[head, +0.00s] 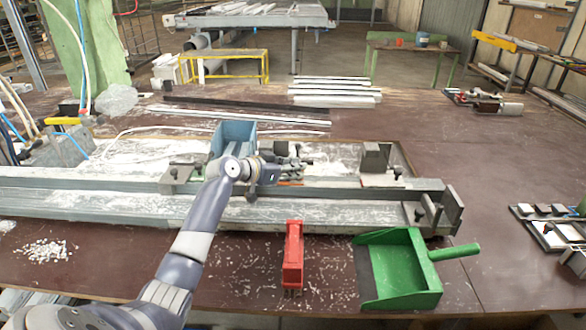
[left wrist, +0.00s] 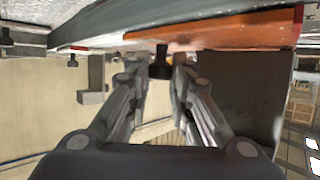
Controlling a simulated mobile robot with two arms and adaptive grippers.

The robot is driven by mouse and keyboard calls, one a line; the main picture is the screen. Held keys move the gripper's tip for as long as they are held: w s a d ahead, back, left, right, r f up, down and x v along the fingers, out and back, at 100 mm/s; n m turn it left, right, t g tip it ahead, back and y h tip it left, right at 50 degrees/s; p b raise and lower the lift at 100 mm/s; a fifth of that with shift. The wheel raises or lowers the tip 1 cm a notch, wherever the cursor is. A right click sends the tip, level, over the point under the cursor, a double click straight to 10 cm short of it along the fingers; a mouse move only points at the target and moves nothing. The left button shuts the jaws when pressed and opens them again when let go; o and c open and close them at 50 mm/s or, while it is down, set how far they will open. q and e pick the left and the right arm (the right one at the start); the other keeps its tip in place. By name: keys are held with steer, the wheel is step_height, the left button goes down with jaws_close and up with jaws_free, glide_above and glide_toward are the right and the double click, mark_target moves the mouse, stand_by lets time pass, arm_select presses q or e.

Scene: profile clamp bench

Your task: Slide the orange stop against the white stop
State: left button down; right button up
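In the head view the orange stop shows as a thin orange strip (head: 290,183) on the bench rail, mostly hidden by my left gripper (head: 288,170). In the left wrist view its orange face (left wrist: 215,36) runs along the top, with a dark block (left wrist: 245,90) at the right. My left gripper (left wrist: 158,75) is open, its fingers on either side of a black knob (left wrist: 160,66); contact cannot be told. A block with a pale base (head: 380,181), seemingly the white stop, stands further right on the rail, apart from the orange one. My right gripper is not in view.
Another clamp block (head: 182,173) stands left on the rail. A red object (head: 293,255) and a green dustpan (head: 400,268) lie in front. An end bracket (head: 451,207) closes the near rail at right. The rail between the stops looks clear.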

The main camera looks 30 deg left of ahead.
arm_select(q)
steer(key=shift+w+d, duration=0.1)
steer(key=shift+d, duration=0.1)
steer(key=w+d, duration=0.3)
steer(key=d, duration=0.1)
steer(key=w+d+p, duration=0.1)
steer(key=w+d, duration=0.1)
steer(key=d, duration=0.3)
steer(key=w+d, duration=0.3)
steer(key=d, duration=0.2)
steer(key=shift+w+r, duration=0.1)
steer(key=shift+w, duration=0.25)
steer(key=c, duration=1.8)
jaws_free()
steer(key=shift+o, duration=0.2)
steer(key=shift+d, duration=0.1)
steer(key=v, duration=1.2)
steer(key=shift+f, duration=0.2)
